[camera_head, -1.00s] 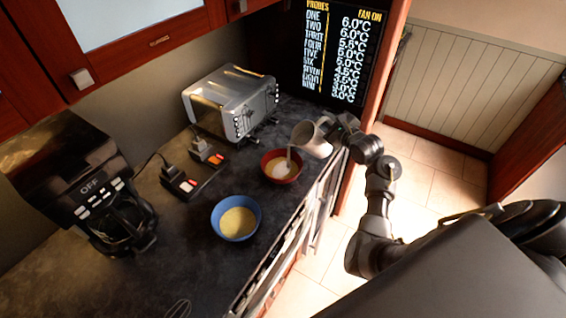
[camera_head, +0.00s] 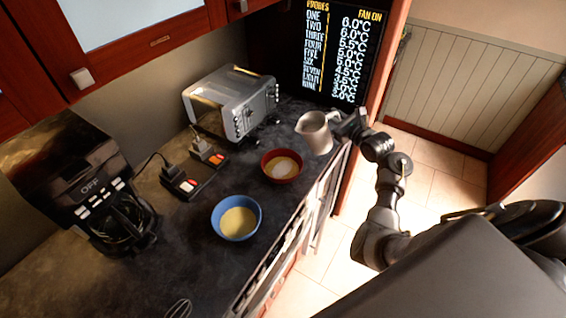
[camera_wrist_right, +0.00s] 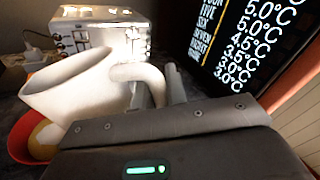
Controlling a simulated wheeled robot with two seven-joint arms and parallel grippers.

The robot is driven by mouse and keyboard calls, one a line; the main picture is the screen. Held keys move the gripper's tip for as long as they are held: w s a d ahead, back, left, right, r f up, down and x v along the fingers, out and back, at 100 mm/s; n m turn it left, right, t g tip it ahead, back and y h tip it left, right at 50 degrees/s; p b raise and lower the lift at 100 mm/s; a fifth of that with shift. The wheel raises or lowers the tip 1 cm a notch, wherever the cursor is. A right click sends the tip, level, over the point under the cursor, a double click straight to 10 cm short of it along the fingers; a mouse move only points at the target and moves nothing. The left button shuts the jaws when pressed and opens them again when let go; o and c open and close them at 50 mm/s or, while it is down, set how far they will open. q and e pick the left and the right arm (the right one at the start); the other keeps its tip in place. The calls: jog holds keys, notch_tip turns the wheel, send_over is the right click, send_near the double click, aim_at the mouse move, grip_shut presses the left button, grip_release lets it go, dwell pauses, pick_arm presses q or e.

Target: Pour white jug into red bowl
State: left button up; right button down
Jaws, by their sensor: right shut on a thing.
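My right gripper (camera_head: 338,122) is shut on the jug's handle. In the right wrist view the jug (camera_wrist_right: 80,85) fills the left side, with its handle at my right gripper's fingers (camera_wrist_right: 160,93). The red bowl (camera_head: 270,173) stands on the counter and holds a pale, whitish-yellow content. It also shows partly behind the jug in the wrist view (camera_wrist_right: 20,140). No stream runs from the jug. My left gripper is not in view.
A blue bowl (camera_head: 251,228) with yellow content stands nearer on the dark counter (camera_head: 200,255). A silver toaster (camera_head: 232,102), a power strip (camera_head: 188,183) and a black coffee maker (camera_head: 75,175) line the back. A display panel (camera_head: 330,50) stands at the far end.

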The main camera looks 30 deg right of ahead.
jog(key=d+f+m, duration=0.2)
jog(key=f, duration=0.1)
jog(key=shift+s+d+m+t, duration=0.1)
jog(key=shift+d+m+t, duration=0.05)
jog(key=shift+m+t, duration=0.2)
jog(key=shift+r, duration=0.1)
jog(key=shift+r, duration=1.95)
jog(key=shift+f, duration=0.1)
